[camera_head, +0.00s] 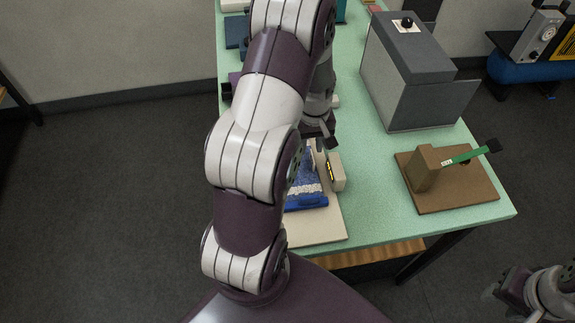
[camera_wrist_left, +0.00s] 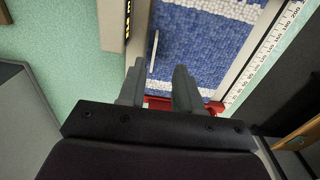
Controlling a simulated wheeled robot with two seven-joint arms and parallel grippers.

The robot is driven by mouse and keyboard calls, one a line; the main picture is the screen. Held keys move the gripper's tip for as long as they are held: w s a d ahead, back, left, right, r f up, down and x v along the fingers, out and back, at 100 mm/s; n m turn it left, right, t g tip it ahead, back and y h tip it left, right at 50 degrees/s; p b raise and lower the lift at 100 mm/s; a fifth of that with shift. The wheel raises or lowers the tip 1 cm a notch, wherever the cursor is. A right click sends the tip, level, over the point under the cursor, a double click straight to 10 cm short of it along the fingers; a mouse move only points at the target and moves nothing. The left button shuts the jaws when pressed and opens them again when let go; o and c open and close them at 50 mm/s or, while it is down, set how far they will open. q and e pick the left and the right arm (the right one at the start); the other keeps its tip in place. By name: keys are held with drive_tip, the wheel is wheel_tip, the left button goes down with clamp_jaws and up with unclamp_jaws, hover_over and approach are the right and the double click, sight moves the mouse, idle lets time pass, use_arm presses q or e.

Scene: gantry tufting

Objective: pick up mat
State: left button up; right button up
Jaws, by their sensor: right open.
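The mat is a blue tufted piece with white rows. In the head view the mat (camera_head: 306,180) lies on a pale board, partly hidden by my left arm. In the left wrist view the mat (camera_wrist_left: 205,38) fills the upper middle, with a red strip (camera_wrist_left: 158,101) along its near edge. My left gripper (camera_head: 325,144) is over the workpiece. In the left wrist view the left gripper (camera_wrist_left: 158,84) has its fingers apart over the mat's near edge; contact cannot be told. My right gripper (camera_head: 502,290) is open at the lower right, away from the table.
A cream block with a dark display (camera_head: 336,172) stands right beside the mat. A ruler (camera_wrist_left: 268,52) runs along the mat's other side. A grey box (camera_head: 405,75) and a brown board with a block and green-handled tool (camera_head: 470,190) stand on the green table (camera_head: 385,222).

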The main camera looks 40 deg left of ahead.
sight(312, 155)
use_arm(q)
drive_tip(key=f, duration=0.2)
drive_tip(key=w+f+p, duration=0.1)
drive_tip(key=f, duration=0.1)
drive_tip(key=w+f, duration=0.1)
drive_tip(key=shift+a+f, duration=0.15)
drive_tip(key=shift+f, duration=0.25)
drive_tip(key=shift+w+f, duration=0.1)
drive_tip(key=shift+f, duration=0.25)
drive_tip(key=shift+s+r, duration=0.2)
drive_tip(key=shift+s, duration=0.5)
drive_tip(key=shift+c, duration=1.2)
clamp_jaws()
drive_tip(key=shift+w+f, duration=0.1)
drive_tip(key=shift+w, duration=0.2)
use_arm(e)
drive_tip(key=shift+w+r, duration=0.25)
drive_tip(key=shift+w, duration=0.35)
drive_tip(key=shift+w+r, duration=0.2)
drive_tip(key=shift+w, duration=0.35)
